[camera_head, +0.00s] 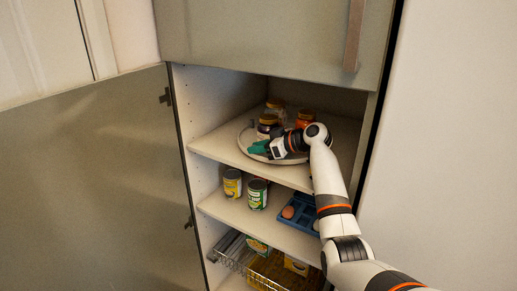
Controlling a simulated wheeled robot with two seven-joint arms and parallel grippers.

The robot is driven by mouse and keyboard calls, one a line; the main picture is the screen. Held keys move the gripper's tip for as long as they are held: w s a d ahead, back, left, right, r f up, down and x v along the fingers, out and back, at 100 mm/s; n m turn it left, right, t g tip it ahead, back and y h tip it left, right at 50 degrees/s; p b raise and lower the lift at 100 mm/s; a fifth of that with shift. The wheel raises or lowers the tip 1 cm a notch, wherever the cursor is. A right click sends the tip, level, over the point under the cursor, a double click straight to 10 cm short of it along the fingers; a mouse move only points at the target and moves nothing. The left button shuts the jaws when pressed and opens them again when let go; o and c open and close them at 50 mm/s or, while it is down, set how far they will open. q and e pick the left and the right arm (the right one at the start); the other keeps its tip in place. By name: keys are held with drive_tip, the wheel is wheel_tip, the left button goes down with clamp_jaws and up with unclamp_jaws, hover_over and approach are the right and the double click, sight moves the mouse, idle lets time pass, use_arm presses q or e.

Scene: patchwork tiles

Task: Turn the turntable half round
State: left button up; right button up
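The turntable (243,138) is a pale round disc on the top shelf of the open cabinet. Several jars stand on it: a dark jar (267,126) near the front, one behind it (274,107), and an orange-red jar (304,119) at the back right. My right arm comes in from the lower right, bent over the shelf. My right gripper (258,148) has green fingertips at the front left part of the turntable, just below the dark jar. I cannot tell whether they touch the disc, or whether they are open. My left gripper is out of view.
The cabinet door (90,185) stands open at the left. The shelf below holds a yellow can (232,183), a green can (257,194) and a blue tray (300,212). Wire baskets (262,274) sit at the bottom. A closed upper door (270,38) hangs above the shelf.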

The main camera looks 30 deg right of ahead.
wheel_tip(320, 180, up, 10)
drive_tip(key=b, duration=0.2)
drive_tip(key=shift+b, duration=0.3)
drive_tip(key=shift+s+f, duration=0.1)
drive_tip(key=shift+f, duration=0.1)
